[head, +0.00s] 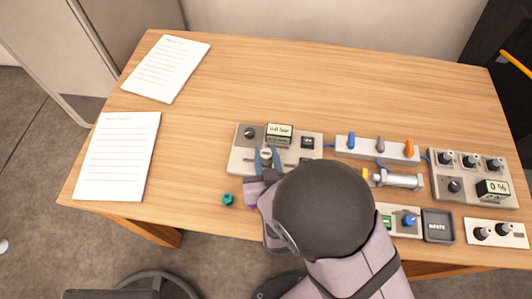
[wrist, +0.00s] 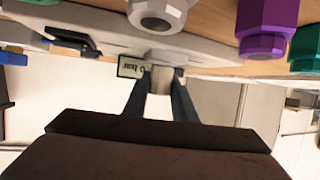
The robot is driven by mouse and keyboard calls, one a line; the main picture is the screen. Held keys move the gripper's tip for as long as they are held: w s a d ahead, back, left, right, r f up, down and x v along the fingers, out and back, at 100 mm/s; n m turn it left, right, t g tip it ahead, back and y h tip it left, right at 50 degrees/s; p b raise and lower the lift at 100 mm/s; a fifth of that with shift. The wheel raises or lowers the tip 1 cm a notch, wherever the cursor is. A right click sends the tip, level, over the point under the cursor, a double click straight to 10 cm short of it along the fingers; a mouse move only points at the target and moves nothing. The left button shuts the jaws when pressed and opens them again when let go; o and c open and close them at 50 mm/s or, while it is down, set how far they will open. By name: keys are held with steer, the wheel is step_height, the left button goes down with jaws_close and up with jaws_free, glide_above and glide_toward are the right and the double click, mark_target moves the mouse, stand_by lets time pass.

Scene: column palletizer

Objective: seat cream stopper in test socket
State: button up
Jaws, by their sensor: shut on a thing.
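My gripper (wrist: 160,88) is shut on a pale cylindrical piece (wrist: 160,80), taken to be the cream stopper. In the head view my gripper's blue fingers (head: 266,160) hold its light top (head: 267,153) over the front middle of the grey pressure panel (head: 241,163). In the wrist view the piece's far end meets a pale round part on the panel, taken to be the test socket (wrist: 160,56). The socket's opening is hidden, and I cannot tell how deep the piece sits. The panel's display (head: 279,131) appears to read 0.0 bar.
A teal fitting (head: 228,199) and a purple fitting (head: 252,205) lie in front of the panel. A pale ringed fitting (wrist: 157,12) is beside them. A valve strip (head: 376,149), waste tray (head: 438,226) and knob panel (head: 470,170) stand right. Papers (head: 117,155) lie left; the back is clear.

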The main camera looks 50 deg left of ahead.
steer(key=shift+f+b, duration=0.5)
steer(key=shift+f, duration=0.05)
steer(key=o, duration=1.4)
steer(key=shift+o, duration=0.2)
steer(key=shift+r+p, duration=2.85)
steer(key=shift+r, duration=0.7)
steer(key=shift+w, duration=0.1)
